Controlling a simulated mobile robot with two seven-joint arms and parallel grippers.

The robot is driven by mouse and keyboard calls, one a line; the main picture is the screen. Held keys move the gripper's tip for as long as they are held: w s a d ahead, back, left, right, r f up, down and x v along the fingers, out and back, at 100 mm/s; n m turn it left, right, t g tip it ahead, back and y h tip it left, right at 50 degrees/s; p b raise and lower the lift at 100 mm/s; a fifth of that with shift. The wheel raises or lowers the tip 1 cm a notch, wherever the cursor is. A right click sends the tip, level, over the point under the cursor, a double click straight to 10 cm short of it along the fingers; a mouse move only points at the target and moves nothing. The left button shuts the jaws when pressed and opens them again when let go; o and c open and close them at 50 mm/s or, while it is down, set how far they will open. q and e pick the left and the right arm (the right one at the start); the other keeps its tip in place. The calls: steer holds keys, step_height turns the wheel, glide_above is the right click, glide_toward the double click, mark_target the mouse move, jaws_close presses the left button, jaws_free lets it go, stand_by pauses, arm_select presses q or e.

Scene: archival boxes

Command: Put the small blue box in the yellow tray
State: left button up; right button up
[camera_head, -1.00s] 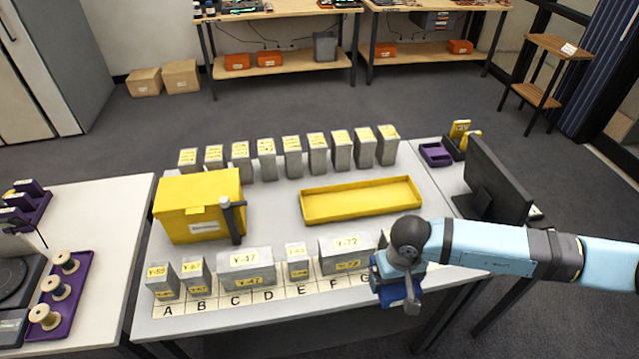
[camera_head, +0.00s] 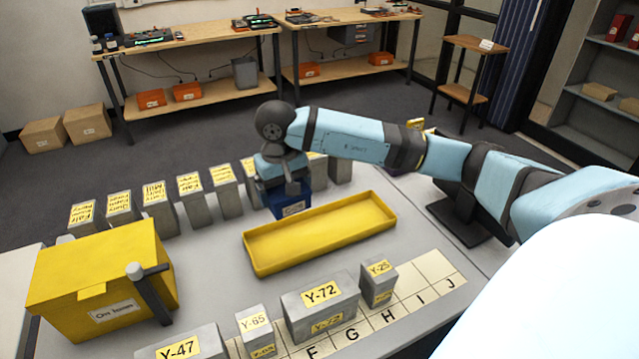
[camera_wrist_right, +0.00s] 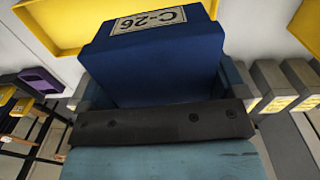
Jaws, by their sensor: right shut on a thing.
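The small blue box (camera_head: 290,205) is held by my right gripper (camera_head: 284,184), just behind the yellow tray's back rim in the head view. In the right wrist view the blue box (camera_wrist_right: 160,60) fills the middle, with a white label reading C-26, gripped between the jaws. The yellow tray (camera_head: 320,246) is a long, shallow, empty tray on the table; part of it also shows at the top of the right wrist view (camera_wrist_right: 85,22). The box appears above the table, though its exact height is hard to tell. My left gripper is out of view.
A yellow lidded box (camera_head: 95,280) with a grey-handled post stands left of the tray. Grey boxes with yellow labels line the lettered front strip, including Y-72 (camera_head: 320,304). A back row of grey boxes (camera_head: 192,198) stands behind the tray.

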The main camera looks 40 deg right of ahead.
steer(key=shift+m, duration=0.3)
steer(key=d+b, duration=0.1)
steer(key=d+r+b, duration=0.1)
steer(key=d+b, duration=0.1)
steer(key=b, duration=0.1)
steer(key=shift+w+d+r, duration=0.25)
steer(key=shift+d+r, duration=0.05)
steer(key=shift+d, duration=0.05)
steer(key=shift+d+r+b, duration=0.25)
steer(key=shift+d+b, duration=0.05)
steer(key=shift+d, duration=0.1)
steer(key=b, duration=0.1)
glide_above(302, 242)
step_height(302, 242, down, 15)
steer(key=shift+r, duration=0.2)
step_height(302, 242, down, 4)
steer(key=shift+f+b, duration=0.25)
steer(key=shift+b, duration=0.15)
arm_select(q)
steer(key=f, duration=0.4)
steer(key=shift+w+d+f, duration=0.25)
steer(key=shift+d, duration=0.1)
arm_select(e)
steer(key=shift+f, duration=0.15)
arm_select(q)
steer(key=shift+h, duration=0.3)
